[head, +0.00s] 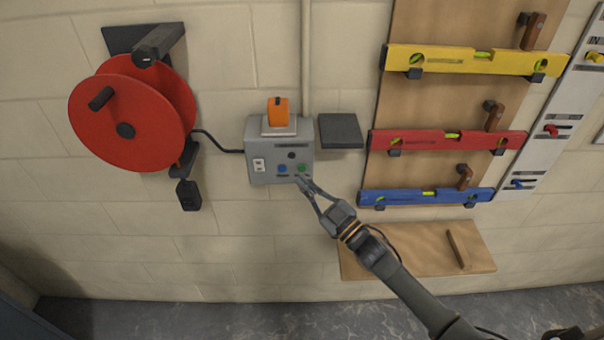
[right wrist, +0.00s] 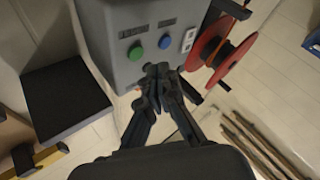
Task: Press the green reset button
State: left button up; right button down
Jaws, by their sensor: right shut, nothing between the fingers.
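The green button (head: 301,168) is on the front of a grey control box (head: 254,172) on the wall, right of a blue button (head: 282,168). In the right wrist view the green button (right wrist: 136,52) is left of the blue button (right wrist: 165,41). My right gripper (head: 302,183) is shut and empty, its fingertips just below the green button near the box's lower edge. In the right wrist view the fingertips (right wrist: 157,72) show below and between both buttons, apart from the green one in the picture. I cannot tell whether they touch the box. My left gripper is not in view.
An orange switch (head: 278,112) tops the box, and a dark plate (head: 340,131) is at its right. A red cable reel (head: 120,135) hangs left. Yellow (head: 440,60), red (head: 425,142) and blue (head: 410,197) levels hang right, above a wooden shelf (head: 400,262).

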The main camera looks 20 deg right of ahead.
jog(key=shift+w+d, duration=0.2)
jog(key=shift+w, duration=0.4)
dwell(1.1)
jog(key=shift+w+d+b, duration=0.1)
jog(key=shift+w+b, duration=0.3)
jog(key=shift+w+d, duration=0.1)
jog(key=shift+w, duration=0.25)
dwell(0.6)
jog(key=shift+s, duration=0.1)
jog(key=shift+s+a, duration=0.2)
jog(key=shift+s, duration=0.5)
